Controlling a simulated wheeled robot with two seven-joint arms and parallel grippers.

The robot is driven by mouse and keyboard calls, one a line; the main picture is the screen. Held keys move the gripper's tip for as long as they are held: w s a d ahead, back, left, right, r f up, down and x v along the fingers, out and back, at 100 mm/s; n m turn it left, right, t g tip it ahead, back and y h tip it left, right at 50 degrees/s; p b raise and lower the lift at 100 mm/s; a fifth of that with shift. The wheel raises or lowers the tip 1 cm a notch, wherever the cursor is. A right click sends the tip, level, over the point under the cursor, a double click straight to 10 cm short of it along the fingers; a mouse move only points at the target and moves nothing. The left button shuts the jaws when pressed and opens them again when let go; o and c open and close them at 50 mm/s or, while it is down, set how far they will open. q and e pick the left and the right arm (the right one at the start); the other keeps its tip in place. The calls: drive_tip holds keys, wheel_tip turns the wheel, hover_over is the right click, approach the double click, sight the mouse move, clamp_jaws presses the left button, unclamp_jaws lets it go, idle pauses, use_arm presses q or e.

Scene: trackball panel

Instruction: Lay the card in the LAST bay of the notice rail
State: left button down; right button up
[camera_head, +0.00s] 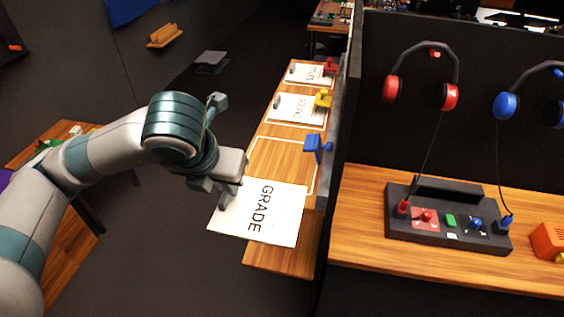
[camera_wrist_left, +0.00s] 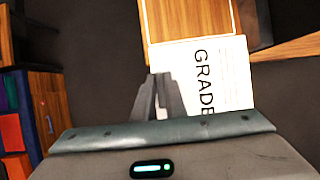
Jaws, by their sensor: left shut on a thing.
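The white card (camera_head: 260,215) reads "GRADE" and is held over the near end of the wooden shelf in the head view. My left gripper (camera_head: 228,190) is shut on the card's left edge; the card also shows in the left wrist view (camera_wrist_left: 228,75). The notice rail (camera_head: 284,150) runs away along the partition. Its nearest outlined bay (camera_head: 262,140) shows bare wood, partly covered by the card. The two farther bays hold the "SOUND" card (camera_head: 297,108) and the "TITLES" card (camera_head: 309,73). My right gripper is not in view.
Blue (camera_head: 317,146), yellow (camera_head: 322,98) and red (camera_head: 330,66) clips stand along the rail's right side by the partition (camera_head: 343,120). Right of it, a desk holds a control box (camera_head: 447,225) with headphones (camera_head: 424,75) hanging above.

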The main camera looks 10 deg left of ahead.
use_arm(q)
drive_tip(key=shift+w, duration=0.15)
